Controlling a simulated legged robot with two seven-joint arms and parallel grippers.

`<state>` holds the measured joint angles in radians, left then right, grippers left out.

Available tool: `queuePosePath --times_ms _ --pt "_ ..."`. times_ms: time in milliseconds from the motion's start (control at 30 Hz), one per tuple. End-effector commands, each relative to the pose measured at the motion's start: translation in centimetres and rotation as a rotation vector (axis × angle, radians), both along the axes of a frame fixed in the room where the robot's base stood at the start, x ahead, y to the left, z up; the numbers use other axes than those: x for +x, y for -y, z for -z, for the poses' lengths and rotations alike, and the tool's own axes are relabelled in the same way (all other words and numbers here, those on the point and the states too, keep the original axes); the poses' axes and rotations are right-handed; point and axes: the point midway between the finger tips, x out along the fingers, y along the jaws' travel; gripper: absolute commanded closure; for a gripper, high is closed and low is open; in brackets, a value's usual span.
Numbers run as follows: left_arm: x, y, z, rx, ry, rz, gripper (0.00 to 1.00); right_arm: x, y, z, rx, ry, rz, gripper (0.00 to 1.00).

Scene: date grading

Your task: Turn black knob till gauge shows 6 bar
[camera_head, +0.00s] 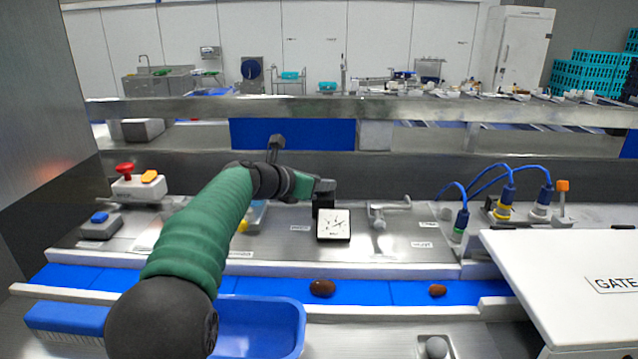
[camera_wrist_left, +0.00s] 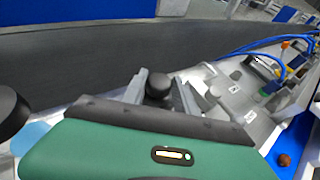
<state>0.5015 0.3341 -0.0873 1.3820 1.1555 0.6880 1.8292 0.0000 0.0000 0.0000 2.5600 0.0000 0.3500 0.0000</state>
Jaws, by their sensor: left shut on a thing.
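The square white gauge (camera_head: 333,225) with a black frame stands on the metal panel in the head view. Its needle is too small to read. My left gripper (camera_head: 324,190) reaches in from the left, just above and behind the gauge. In the left wrist view, the black knob (camera_wrist_left: 158,86) sits between the two grey fingers of my left gripper (camera_wrist_left: 160,94), which is shut on it. In the head view the knob is hard to tell from the dark parts at the gripper. My right gripper is not in view.
A metal valve handle (camera_head: 380,215) stands right of the gauge. Blue cables with plugs (camera_head: 505,210) are farther right. A white box with a red button (camera_head: 125,180) is at left. Brown dates (camera_head: 322,288) lie on the blue belt (camera_head: 385,292) in front. A white GATE panel (camera_head: 560,270) covers the right front.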

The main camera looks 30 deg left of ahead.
Motion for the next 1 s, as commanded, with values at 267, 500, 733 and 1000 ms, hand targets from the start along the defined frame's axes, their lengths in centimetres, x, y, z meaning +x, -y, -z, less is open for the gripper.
queuePosePath --times_ms 267,500,733,1000 --pt "0.0 0.1 0.5 -0.003 -0.008 0.003 0.44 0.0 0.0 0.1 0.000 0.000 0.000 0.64" --pt "-0.4 0.0 0.1 -0.001 -0.003 0.001 0.44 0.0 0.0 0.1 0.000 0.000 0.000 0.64" --pt "-4.4 -0.5 -1.6 0.000 -0.001 -0.002 0.44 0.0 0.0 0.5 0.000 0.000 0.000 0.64" --pt "-11.7 -1.1 -4.5 -0.002 -0.003 -0.001 0.44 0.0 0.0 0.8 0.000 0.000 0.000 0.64"
